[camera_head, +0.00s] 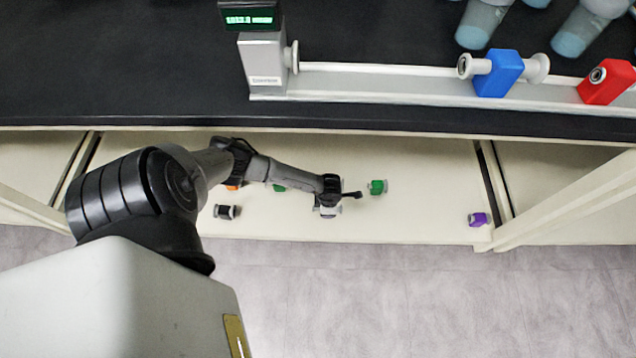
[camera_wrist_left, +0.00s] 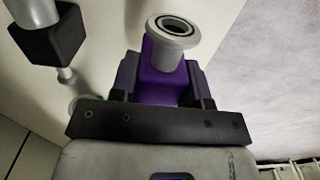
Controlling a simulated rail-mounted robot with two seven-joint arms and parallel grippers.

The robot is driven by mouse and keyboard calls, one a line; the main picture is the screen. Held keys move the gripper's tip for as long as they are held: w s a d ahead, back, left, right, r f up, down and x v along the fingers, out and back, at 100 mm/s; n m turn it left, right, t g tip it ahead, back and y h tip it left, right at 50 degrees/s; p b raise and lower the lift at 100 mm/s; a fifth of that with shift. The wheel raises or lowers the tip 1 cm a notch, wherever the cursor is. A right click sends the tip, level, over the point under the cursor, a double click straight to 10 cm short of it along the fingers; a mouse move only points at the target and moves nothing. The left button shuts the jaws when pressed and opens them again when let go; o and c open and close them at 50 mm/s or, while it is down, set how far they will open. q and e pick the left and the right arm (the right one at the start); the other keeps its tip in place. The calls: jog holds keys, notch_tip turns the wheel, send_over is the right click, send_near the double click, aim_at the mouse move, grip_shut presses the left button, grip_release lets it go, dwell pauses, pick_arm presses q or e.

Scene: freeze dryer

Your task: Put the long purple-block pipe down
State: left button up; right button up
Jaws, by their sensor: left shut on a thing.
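My left gripper (camera_wrist_left: 163,82) is shut on a pipe with a purple block (camera_wrist_left: 165,72). In the left wrist view the block sits between the two dark fingers, and a grey flanged pipe end (camera_wrist_left: 173,32) sticks out toward the camera. In the head view my left gripper (camera_head: 330,190) is low over the pale lower shelf (camera_head: 430,185); the held block is mostly hidden there, and a pale flange (camera_head: 328,211) shows below the gripper. I cannot tell whether the pipe touches the shelf. Another purple-block pipe (camera_head: 478,219) lies at the shelf's right end. My right gripper is out of view.
A green-block pipe (camera_head: 378,187) stands just right of the gripper. A black-block pipe (camera_head: 227,211) and an orange block (camera_head: 233,186) are to the left. The dark bench top (camera_head: 350,40) overhangs the shelf. Clear shelf lies between the green and right-hand purple blocks.

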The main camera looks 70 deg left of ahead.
pick_arm(q)
notch_tip(320, 180, down, 3)
jog(key=shift+d+f+b, duration=0.1)
jog(key=shift+f+b, duration=0.05)
jog(key=shift+b, duration=0.75)
jog(key=shift+f, duration=0.1)
jog(key=o, duration=1)
jog(key=shift+o, duration=0.2)
